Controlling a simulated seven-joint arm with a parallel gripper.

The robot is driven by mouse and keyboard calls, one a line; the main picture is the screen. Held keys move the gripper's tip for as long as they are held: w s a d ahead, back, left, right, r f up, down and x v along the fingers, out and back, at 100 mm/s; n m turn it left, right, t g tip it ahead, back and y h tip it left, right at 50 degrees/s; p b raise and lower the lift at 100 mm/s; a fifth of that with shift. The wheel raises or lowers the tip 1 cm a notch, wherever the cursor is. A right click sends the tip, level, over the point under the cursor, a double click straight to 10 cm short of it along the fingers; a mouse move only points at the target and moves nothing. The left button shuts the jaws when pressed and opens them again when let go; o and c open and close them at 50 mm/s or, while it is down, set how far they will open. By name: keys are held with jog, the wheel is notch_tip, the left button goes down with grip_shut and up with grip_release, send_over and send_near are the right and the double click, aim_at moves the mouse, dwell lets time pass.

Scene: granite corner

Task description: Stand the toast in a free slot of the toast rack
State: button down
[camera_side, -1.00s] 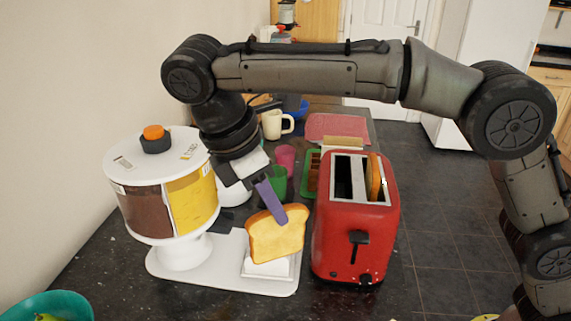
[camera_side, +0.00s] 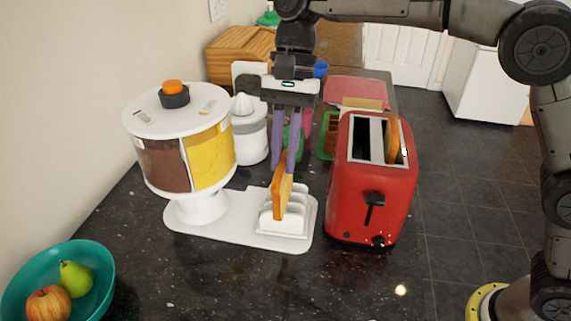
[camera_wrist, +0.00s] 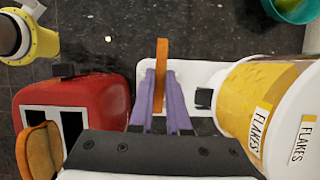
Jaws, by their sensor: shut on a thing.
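A slice of toast (camera_side: 282,192) is held upright, almost edge-on in the side view, between the purple fingers of my gripper (camera_side: 285,166). It also shows edge-on between the fingers in the wrist view (camera_wrist: 161,75). The white toast rack (camera_side: 297,220) sits on the right end of a white board, and its visible slots look empty. The toast's lower part overlaps the left part of the rack; I cannot tell whether its lower edge is inside a slot or just in front of it. The rack is mostly hidden in the wrist view.
A red toaster (camera_side: 372,185) with another slice in it stands close right of the rack. A cereal dispenser (camera_side: 180,140) stands to the left on the white board (camera_side: 215,225). Cups and a white juicer (camera_side: 249,135) are behind. A teal fruit bowl (camera_side: 98,285) is front left.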

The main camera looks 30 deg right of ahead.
jog(key=m, duration=0.2)
jog(key=w+d+m+t+y, duration=0.1)
jog(key=m, duration=0.1)
jog(key=shift+w+r+m+t, duration=0.15)
jog(key=shift+r+m+t, duration=0.05)
jog(key=shift+m+t, duration=0.1)
jog(key=m, duration=0.2)
jog(key=w+d+m+t, duration=0.1)
jog(key=m, duration=0.1)
jog(key=shift+w+d+r, duration=0.1)
jog(key=shift+w+r, duration=0.05)
jog(key=shift+r, duration=0.05)
notch_tip(320, 180, down, 8)
jog(key=w+d+m+t, duration=0.2)
jog(key=m+t, duration=0.1)
jog(key=m, duration=0.5)
jog(key=shift+w+d+h, duration=0.2)
jog(key=shift+w+h, duration=0.05)
jog(key=shift+h, duration=0.15)
jog(key=shift+f, duration=0.1)
jog(key=c, duration=0.8)
grip_release()
